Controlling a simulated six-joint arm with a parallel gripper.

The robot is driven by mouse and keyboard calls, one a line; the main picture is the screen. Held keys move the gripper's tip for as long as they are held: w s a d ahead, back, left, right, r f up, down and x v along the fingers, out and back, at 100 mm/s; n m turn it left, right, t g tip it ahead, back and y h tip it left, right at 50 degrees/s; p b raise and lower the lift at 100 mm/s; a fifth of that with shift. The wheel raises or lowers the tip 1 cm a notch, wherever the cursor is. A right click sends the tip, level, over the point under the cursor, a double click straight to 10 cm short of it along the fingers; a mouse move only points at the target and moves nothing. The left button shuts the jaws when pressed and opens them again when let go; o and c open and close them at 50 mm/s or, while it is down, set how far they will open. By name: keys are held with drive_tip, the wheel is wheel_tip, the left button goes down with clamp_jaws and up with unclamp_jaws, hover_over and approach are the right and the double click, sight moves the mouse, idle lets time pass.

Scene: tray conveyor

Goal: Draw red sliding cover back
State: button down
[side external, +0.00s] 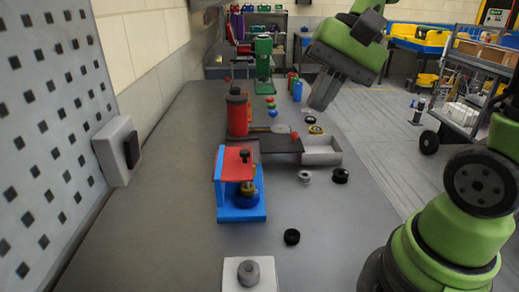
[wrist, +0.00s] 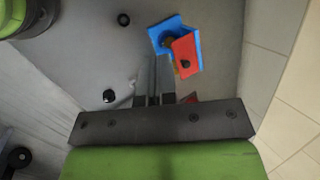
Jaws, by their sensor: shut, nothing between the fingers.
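The red sliding cover (side external: 230,165) lies on top of a blue box-like fixture (side external: 238,212) in the middle of the bench, with a black knob (side external: 244,155) standing on it. A brass-yellow part (side external: 249,190) sits on the fixture beside and below the cover. In the wrist view the cover (wrist: 184,50) and blue fixture (wrist: 160,32) are just right of the fingers. My gripper (wrist: 153,62) is shut, with nothing held, apart from the cover and knob. In the side view my wrist hangs beyond the fixture, at upper right.
The bench left of the fixture is clear up to a wall switch (side external: 118,150).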

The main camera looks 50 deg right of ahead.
drive_tip(key=w+d+f+m+t+y, duration=0.3)
drive_tip(key=w+d+f+m+y, duration=0.1)
drive_tip(key=d+f+m, duration=0.3)
drive_tip(key=w+d+f+m+t+y, duration=0.3)
drive_tip(key=w+d+f+m+y, duration=0.1)
drive_tip(key=d+f+m, duration=0.4)
drive_tip(key=shift+w+d+f+t, duration=0.2)
drive_tip(key=shift+d+f+t, duration=0.2)
drive_tip(key=shift+d+f, duration=0.25)
drive_tip(key=shift+r, duration=0.1)
approach(233, 158)
drive_tip(key=a+r, duration=0.1)
drive_tip(key=a, duration=0.3)
drive_tip(key=shift+w+r, duration=0.1)
drive_tip(key=shift+w, duration=0.15)
